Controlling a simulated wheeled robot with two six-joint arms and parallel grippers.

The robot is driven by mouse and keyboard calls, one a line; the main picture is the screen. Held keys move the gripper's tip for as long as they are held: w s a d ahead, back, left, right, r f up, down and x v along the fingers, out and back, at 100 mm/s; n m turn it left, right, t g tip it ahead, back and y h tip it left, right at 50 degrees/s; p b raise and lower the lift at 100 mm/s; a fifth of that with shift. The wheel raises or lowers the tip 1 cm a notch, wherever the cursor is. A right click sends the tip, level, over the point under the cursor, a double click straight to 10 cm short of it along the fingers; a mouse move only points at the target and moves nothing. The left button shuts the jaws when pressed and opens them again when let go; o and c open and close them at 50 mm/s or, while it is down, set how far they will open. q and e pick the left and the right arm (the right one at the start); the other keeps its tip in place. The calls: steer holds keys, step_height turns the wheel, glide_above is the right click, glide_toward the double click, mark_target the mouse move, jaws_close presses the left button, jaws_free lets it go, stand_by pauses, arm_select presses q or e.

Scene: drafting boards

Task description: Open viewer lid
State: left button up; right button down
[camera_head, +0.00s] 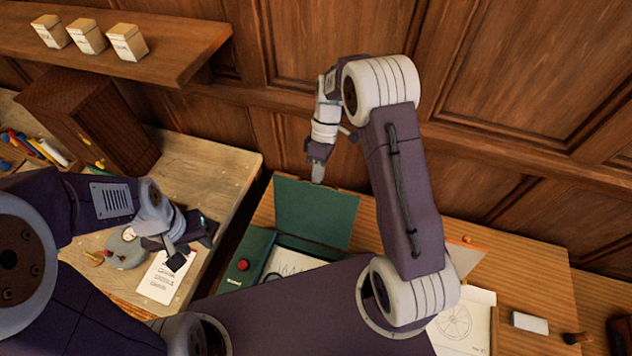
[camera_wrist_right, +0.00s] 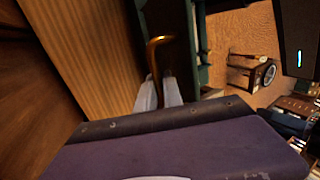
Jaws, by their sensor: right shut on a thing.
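The viewer is a dark green box (camera_head: 258,247) on the right-hand wooden desk, with a red knob (camera_head: 243,265) on its left part. Its green lid (camera_head: 318,215) stands raised, tilted up at the back. My right gripper (camera_head: 318,178) is at the lid's upper edge. In the right wrist view, my right gripper's pale fingers (camera_wrist_right: 160,92) are shut on the brass handle (camera_wrist_right: 155,55) beside the dark green lid. My left gripper (camera_head: 188,245) hangs over the left desk, apart from the viewer; its jaw gap is unclear. My arm hides the viewer's front.
A printed card (camera_head: 160,282) and a grey round thing (camera_head: 125,250) lie near my left gripper. A drawing sheet (camera_head: 465,318), a white block (camera_head: 530,322) and a dark-handled stamp (camera_head: 575,338) lie on the right desk. A wooden shelf (camera_head: 165,50) holds three small boxes above.

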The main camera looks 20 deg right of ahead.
steer(key=shift+w+d+f, duration=0.1)
steer(key=shift+w+d, duration=0.1)
steer(key=shift+w, duration=0.1)
steer(key=c, duration=1.6)
jaws_free()
steer(key=shift+w, duration=0.1)
steer(key=shift+c, duration=0.2)
steer(key=shift+o, duration=0.8)
steer(key=shift+w+d, duration=0.15)
steer(key=shift+w, duration=0.05)
arm_select(q)
steer(key=shift+w+d, duration=0.25)
steer(key=shift+w, duration=0.15)
steer(key=shift+w+d, duration=0.1)
steer(key=shift+w, duration=0.05)
arm_select(e)
steer(key=shift+w+f, duration=0.15)
